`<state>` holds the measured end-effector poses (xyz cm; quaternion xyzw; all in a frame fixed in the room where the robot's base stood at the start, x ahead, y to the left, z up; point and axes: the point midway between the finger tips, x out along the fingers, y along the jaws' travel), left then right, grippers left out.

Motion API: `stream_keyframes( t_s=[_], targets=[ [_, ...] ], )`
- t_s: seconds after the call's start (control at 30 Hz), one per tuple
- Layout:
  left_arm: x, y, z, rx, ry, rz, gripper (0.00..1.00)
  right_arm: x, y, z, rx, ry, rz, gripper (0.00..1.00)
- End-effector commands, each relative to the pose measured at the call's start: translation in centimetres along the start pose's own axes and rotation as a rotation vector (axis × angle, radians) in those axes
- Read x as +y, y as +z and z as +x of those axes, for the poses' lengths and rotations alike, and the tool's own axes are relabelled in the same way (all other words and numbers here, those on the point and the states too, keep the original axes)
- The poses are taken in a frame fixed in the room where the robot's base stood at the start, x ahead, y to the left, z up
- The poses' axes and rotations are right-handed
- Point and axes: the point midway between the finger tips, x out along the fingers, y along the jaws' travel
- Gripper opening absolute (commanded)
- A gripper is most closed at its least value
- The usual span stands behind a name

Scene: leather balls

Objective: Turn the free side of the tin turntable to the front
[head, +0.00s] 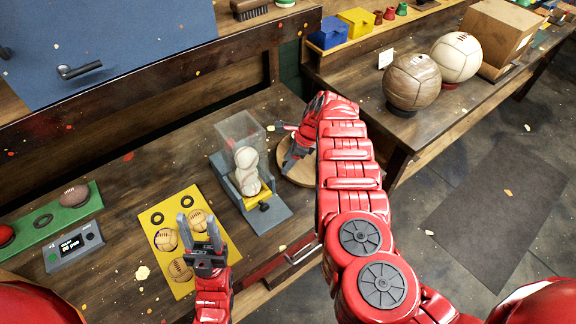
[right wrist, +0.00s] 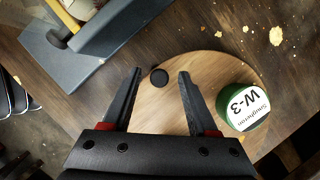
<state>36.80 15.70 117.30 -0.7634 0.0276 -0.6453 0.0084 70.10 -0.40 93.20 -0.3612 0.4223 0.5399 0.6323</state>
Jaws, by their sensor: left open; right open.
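The turntable is a round pale wooden disc (right wrist: 215,75), mostly hidden by my right arm in the head view, where part of it shows (head: 298,174). A green tin (right wrist: 241,107) with a white label reading "W-3" stands near its right edge in the right wrist view; I cannot make it out in the head view. A small black round spot (right wrist: 159,76) lies on the disc between my right fingertips. My right gripper (right wrist: 160,72) is open and empty over the disc; it also shows in the head view (head: 288,147). My left gripper (head: 198,222) is open, over the yellow board.
A grey stand with a clear box and pale balls (head: 247,170) is left of the turntable. A yellow board (head: 182,281) with several small brown balls lies further left, beside a green strip (head: 57,215) and a grey display box (head: 75,246). Big balls (head: 412,82) stand on the right bench.

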Motion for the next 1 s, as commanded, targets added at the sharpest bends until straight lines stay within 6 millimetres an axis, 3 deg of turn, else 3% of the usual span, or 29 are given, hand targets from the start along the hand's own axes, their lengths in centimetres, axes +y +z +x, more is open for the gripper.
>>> stream_keyframes(
  t_s=[0.27,0.6,1.0],
  targets=[
    [0.00,0.00,-0.03,0.000,0.000,0.000,0.50,0.01,0.01,0.06,0.000,0.000,0.000,0.59],
    [0.00,0.00,-0.04,0.000,0.000,0.000,0.50,0.01,-0.02,0.06,0.001,0.000,0.000,0.00],
    [0.00,0.01,-0.04,0.000,0.000,0.000,0.50,0.01,-0.05,0.06,0.001,0.000,0.000,0.00]
  ],
)
